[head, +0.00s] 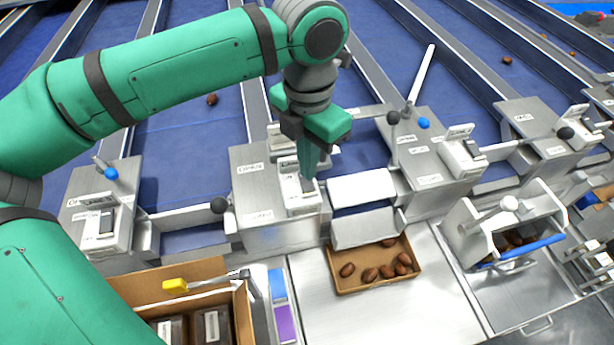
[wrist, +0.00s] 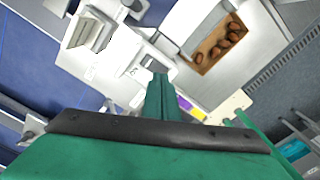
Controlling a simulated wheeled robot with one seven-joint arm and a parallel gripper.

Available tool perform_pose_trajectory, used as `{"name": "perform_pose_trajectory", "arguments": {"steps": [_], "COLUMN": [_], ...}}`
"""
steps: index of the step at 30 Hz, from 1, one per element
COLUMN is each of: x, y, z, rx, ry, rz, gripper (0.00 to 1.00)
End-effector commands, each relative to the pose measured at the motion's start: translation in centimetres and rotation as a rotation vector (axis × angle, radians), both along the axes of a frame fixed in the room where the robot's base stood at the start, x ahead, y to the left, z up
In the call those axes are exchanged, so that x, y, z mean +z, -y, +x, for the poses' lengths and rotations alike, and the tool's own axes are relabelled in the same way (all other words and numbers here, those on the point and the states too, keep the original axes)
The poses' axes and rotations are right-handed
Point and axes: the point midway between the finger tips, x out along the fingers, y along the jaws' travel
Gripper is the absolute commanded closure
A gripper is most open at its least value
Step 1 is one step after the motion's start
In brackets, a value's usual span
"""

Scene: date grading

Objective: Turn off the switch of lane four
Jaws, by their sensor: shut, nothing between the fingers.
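My gripper (head: 307,176) points down, its green fingers shut with nothing between them. Its tips are at the white rocker switch (head: 299,198) on the middle metal control box (head: 258,190); I cannot tell whether they touch it. The fingers hide part of this switch. In the wrist view the fingers (wrist: 159,80) end beside the white switch housing (wrist: 140,66). Similar switches sit on the left box (head: 106,225) and the right box (head: 464,155), and another is farther right (head: 580,125). The box labels are too small to read, so I cannot tell the lane numbers.
Blue lanes (head: 185,150) with metal dividers run behind the boxes. Below are a cardboard tray (head: 345,288) of dates, a white scoop-like holder (head: 510,225) and a box with a yellow-handled tool (head: 176,286). Bare metal counter lies between.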

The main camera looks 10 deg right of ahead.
Motion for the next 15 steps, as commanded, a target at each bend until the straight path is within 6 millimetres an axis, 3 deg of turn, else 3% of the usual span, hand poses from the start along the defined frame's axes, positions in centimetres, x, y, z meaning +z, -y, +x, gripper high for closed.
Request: {"name": "perform_pose_trajectory", "arguments": {"steps": [15], "x": [3.4], "y": [0.0], "z": [0.0], "rx": [0.000], "ry": [0.000], "rz": [0.000], "gripper": [1.00]}}
